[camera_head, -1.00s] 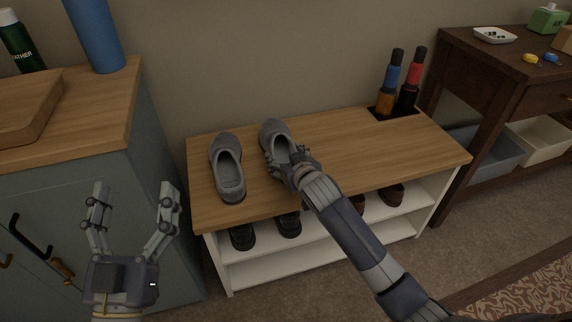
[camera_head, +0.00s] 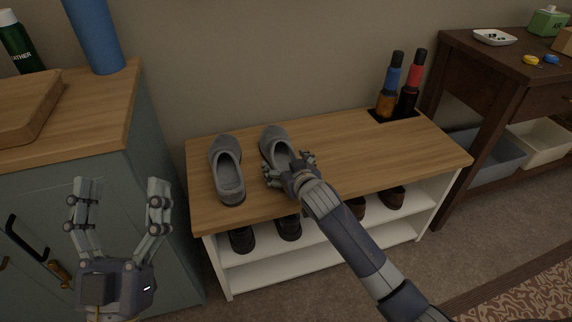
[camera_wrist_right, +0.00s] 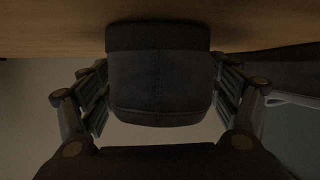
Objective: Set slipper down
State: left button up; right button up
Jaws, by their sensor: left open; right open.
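Two grey slippers rest side by side on the wooden top of the shoe bench (camera_head: 350,150). The left slipper (camera_head: 227,168) stands alone. The right slipper (camera_head: 274,138) has my right gripper (camera_head: 288,169) at its near end, with the fingers open around the heel and partly hiding it. My left gripper (camera_head: 118,205) is open and empty in front of the grey-green cabinet.
Dark shoes (camera_head: 290,227) stand on the bench's white shelves. Two bottles (camera_head: 390,85) sit in a recess at the bench's back right. The cabinet (camera_head: 150,150) stands at left, a dark side table (camera_head: 490,65) at right. The bench top right of the slippers is clear.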

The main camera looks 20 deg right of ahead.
jog(key=shift+s+r, duration=0.1)
jog(key=shift+r, duration=0.05)
jog(key=p+v, duration=0.2)
jog(key=v, duration=0.3)
jog(key=shift+s+r, duration=0.2)
jog(key=shift+s, duration=0.05)
jog(key=p+v, duration=0.2)
jog(key=v, duration=0.4)
pick_arm(q)
notch_tip(320, 180, down, 18)
jog(key=w+a+g+y, duration=0.1)
jog(key=a+g+y, duration=0.1)
jog(key=g, duration=0.8)
jog(key=shift+w+g+y, duration=0.15)
jog(key=shift+g+y, duration=0.25)
jog(key=shift+y, duration=0.4)
pick_arm(e)
jog(key=s+a+r+y, duration=0.1)
jog(key=s, duration=0.5)
jog(key=s+a+r, duration=0.1)
jog(key=s+a, duration=0.1)
jog(key=s, duration=0.5)
jog(key=shift+s+r+n+y, duration=0.3)
jog(key=shift+r+n+y, duration=0.05)
jog(key=shift+n+y, duration=0.05)
pick_arm(q)
jog(key=shift+a+f, duration=0.1)
pick_arm(e)
jog(key=shift+f, duration=0.1)
